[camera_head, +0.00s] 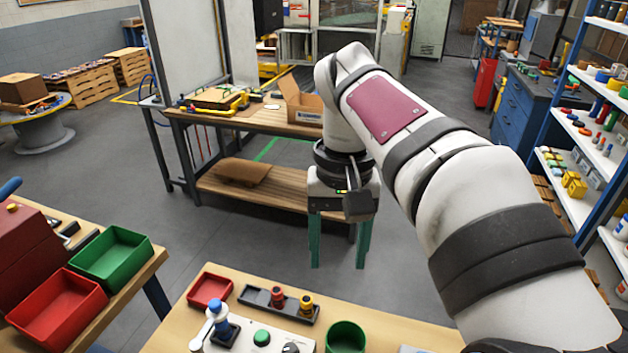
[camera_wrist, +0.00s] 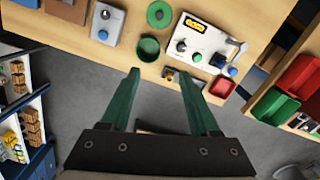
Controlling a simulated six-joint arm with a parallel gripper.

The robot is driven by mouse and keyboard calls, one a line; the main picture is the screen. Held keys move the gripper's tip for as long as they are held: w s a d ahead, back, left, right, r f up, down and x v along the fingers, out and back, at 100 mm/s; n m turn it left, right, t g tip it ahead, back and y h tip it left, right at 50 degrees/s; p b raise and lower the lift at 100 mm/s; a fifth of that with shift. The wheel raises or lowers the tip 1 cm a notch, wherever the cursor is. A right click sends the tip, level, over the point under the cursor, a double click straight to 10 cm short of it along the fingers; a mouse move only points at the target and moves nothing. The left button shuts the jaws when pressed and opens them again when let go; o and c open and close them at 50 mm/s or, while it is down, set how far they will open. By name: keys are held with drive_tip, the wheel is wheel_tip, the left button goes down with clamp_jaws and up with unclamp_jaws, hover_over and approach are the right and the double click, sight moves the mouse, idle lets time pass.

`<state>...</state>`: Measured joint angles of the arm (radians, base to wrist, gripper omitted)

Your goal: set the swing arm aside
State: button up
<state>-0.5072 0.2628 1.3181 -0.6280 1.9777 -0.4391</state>
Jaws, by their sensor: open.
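The swing arm (camera_head: 205,331) is a pale lever at the left side of a white control box, beside a blue knob (camera_head: 215,306). In the wrist view the swing arm (camera_wrist: 239,54) sticks out at the right end of the white box (camera_wrist: 205,38). The box carries a yellow display, a green button and a blue knob. My gripper (camera_head: 338,256) has two green fingers, spread apart and empty, pointing down beyond the bench's far edge. In the wrist view my gripper (camera_wrist: 160,76) is apart from the box and swing arm. The box's near part is cut off in the head view.
A black tray (camera_head: 250,297) with a red and a yellow piece, a small red tray (camera_head: 210,291) and a green round container (camera_head: 346,338) stand near the box. Green (camera_head: 111,259) and red (camera_head: 57,309) bins stand left. Open floor lies between benches.

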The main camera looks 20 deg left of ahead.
drive_tip(key=w+a+f+n, duration=0.15)
drive_tip(key=a+n, duration=0.25)
drive_tip(key=a, duration=1)
drive_tip(key=n, duration=0.2)
approach(214, 303)
drive_tip(key=shift+t, duration=0.4)
drive_tip(key=f, duration=0.8)
drive_tip(key=shift+s+f, duration=0.3)
drive_tip(key=shift+s, duration=0.05)
drive_tip(key=shift+c, duration=0.3)
clamp_jaws()
